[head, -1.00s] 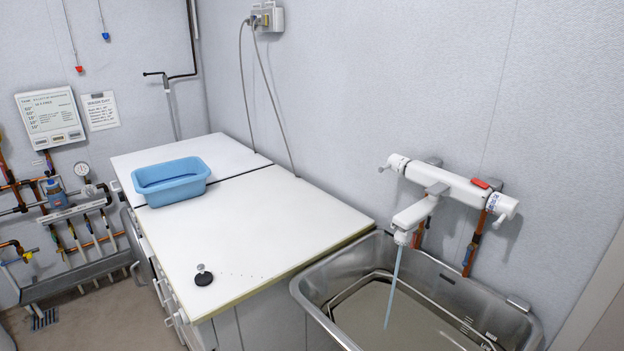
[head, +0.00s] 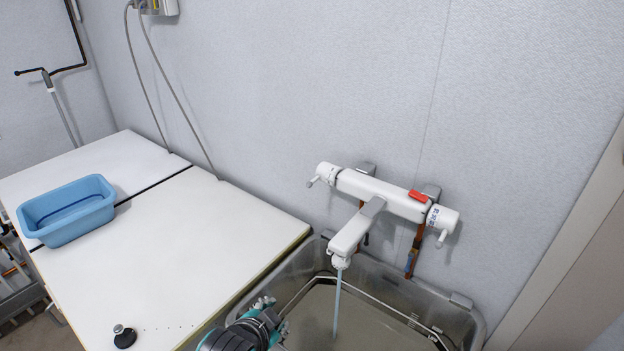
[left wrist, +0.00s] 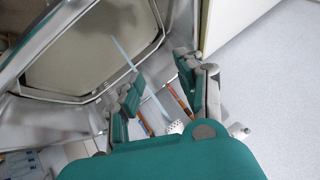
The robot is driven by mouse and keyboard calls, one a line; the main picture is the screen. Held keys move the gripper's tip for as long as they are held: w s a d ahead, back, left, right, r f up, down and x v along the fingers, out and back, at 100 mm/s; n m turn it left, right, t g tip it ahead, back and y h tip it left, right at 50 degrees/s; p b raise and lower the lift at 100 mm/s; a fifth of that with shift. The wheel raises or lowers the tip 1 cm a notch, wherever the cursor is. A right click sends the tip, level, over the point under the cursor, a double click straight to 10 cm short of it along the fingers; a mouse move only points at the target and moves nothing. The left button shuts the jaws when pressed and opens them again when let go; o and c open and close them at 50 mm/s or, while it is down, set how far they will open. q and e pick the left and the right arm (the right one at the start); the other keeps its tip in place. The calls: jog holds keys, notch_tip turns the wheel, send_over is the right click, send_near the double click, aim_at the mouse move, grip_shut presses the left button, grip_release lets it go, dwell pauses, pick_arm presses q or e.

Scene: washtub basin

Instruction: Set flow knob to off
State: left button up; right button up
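The white wall tap (head: 385,195) has a left end knob (head: 325,175) with a small lever and a right end knob (head: 442,218) with blue markings and a lever. I cannot tell which is the flow knob. Water (head: 337,300) runs from the spout (head: 350,238) into the basin; the stream (left wrist: 155,97) also shows in the left wrist view. My left gripper (head: 268,318) is over the basin's left edge, below and left of the tap and apart from it. Its fingers (left wrist: 157,88) are spread and empty in the left wrist view. My right gripper is not in view.
The metal basin (head: 455,310) stands below the tap. A white worktop (head: 170,260) to its left carries a blue tub (head: 68,210) and a small dark knobbed object (head: 124,336). A red button (head: 418,196) sits on the tap. The space before the tap is clear.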

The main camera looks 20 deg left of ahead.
pick_arm(q)
jog(key=w+r+m+t, duration=0.3)
jog(key=w+r, duration=0.4)
jog(key=r, duration=0.3)
jog(key=m+t, duration=0.2)
jog(key=t, duration=0.1)
send_near(310, 184)
jog(key=shift+y, duration=0.3)
jog(key=p+x, duration=0.1)
jog(key=x, duration=0.4)
jog(key=p+x, duration=0.2)
jog(key=x, duration=0.3)
jog(key=shift+w+d+f+p, duration=0.1)
jog(key=shift+w+d+p, duration=0.1)
jog(key=shift+w+p, duration=0.1)
jog(key=shift+w+f, duration=0.2)
jog(key=shift+w, duration=0.2)
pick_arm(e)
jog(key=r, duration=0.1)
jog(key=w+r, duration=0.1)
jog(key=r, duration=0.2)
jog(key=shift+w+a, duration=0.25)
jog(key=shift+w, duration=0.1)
pick_arm(q)
grip_shut()
